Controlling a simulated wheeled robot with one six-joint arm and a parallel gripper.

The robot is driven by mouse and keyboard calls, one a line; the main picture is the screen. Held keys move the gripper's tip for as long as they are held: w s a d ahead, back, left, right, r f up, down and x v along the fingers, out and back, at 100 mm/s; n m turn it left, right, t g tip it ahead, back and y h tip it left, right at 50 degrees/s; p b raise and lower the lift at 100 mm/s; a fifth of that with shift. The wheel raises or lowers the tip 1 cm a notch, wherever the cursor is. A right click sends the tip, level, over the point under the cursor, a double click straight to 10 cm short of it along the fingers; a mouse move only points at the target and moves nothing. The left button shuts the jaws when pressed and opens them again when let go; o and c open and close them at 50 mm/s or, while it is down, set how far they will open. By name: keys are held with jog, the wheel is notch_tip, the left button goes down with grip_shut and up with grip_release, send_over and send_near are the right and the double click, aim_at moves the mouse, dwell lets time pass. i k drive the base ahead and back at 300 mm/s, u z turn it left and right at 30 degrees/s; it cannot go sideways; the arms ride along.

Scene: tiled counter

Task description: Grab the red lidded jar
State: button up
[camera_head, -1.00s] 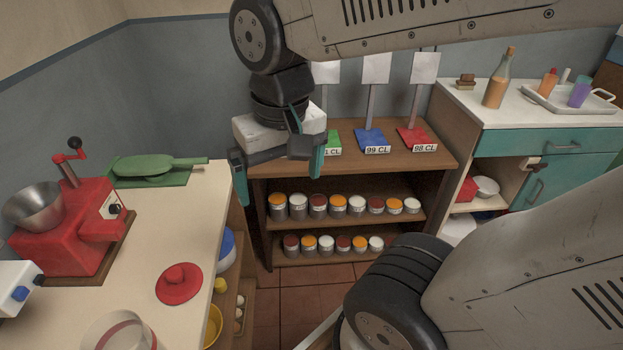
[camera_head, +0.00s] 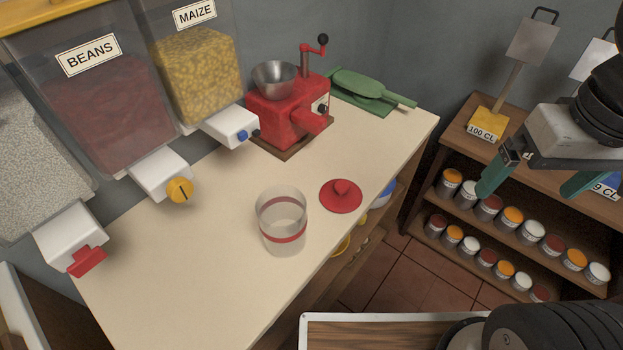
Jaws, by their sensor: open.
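A clear jar (camera_head: 281,217) with a red band stands upright on the pale counter. It looks empty and its top is open. A round red lid (camera_head: 341,196) with a knob lies on the counter just right of the jar, apart from it. My gripper (camera_head: 535,184) is at the right of the view, in front of the wooden shelf. Its two teal fingers are spread wide with nothing seen between them. It is well away from the jar and the lid.
Dispensers labelled beans (camera_head: 105,110) and maize (camera_head: 193,70) stand along the counter's left. A red grinder (camera_head: 288,108) and a green scoop (camera_head: 362,87) are at the back. A shelf (camera_head: 440,150) of small cans stands right. The counter (camera_head: 190,270) is clear around the jar.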

aim_at(282, 210)
jog(key=u, duration=0.95)
jog(key=k, duration=1.15)
jog(key=z, duration=0.8)
jog(key=i, duration=0.4)
jog(key=z, duration=0.05)
